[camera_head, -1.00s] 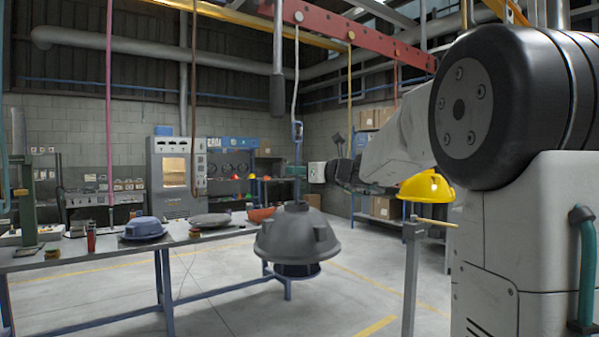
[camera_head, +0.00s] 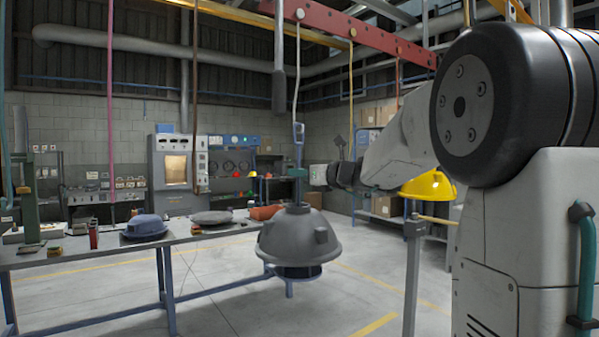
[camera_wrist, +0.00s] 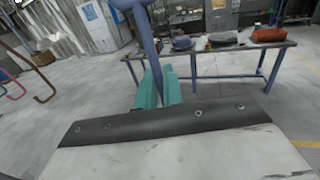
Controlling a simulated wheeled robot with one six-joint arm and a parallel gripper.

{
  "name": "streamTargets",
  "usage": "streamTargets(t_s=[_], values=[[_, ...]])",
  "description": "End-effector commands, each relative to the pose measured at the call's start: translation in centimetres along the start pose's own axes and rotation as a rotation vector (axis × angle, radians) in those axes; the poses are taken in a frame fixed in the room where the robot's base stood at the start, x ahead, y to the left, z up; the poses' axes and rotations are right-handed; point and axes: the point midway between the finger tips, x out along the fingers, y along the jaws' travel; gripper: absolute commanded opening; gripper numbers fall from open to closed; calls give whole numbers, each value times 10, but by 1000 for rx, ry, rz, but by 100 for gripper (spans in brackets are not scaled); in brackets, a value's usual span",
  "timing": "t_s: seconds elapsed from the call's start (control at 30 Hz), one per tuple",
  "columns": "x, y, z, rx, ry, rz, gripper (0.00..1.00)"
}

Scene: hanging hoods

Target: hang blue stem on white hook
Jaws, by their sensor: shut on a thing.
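The blue stem (camera_head: 298,132) stands upright in the head view with a loop-like top, above a grey domed hood (camera_head: 297,238). In the wrist view the stem (camera_wrist: 150,42) rises between the teal fingers (camera_wrist: 159,88). A white cord with the white hook (camera_head: 296,108) hangs from the red beam, and its lower end meets the top of the stem in the picture. I cannot tell whether the hook is through the stem's loop or only in line with it.
A long table (camera_head: 205,234) at the left carries a blue-grey hood (camera_head: 144,227), a flat grey lid and an orange piece. A yellow hood (camera_head: 430,185) is at the right by a grey post (camera_head: 412,280). Pink, brown and yellow lines hang from above.

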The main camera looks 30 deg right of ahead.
Motion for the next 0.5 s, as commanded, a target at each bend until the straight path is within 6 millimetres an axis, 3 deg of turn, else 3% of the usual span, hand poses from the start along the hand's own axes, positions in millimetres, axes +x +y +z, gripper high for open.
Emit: streamTargets(t_s=[0.5], values=[[0, 0, -8, -1, -2, 0, 0]])
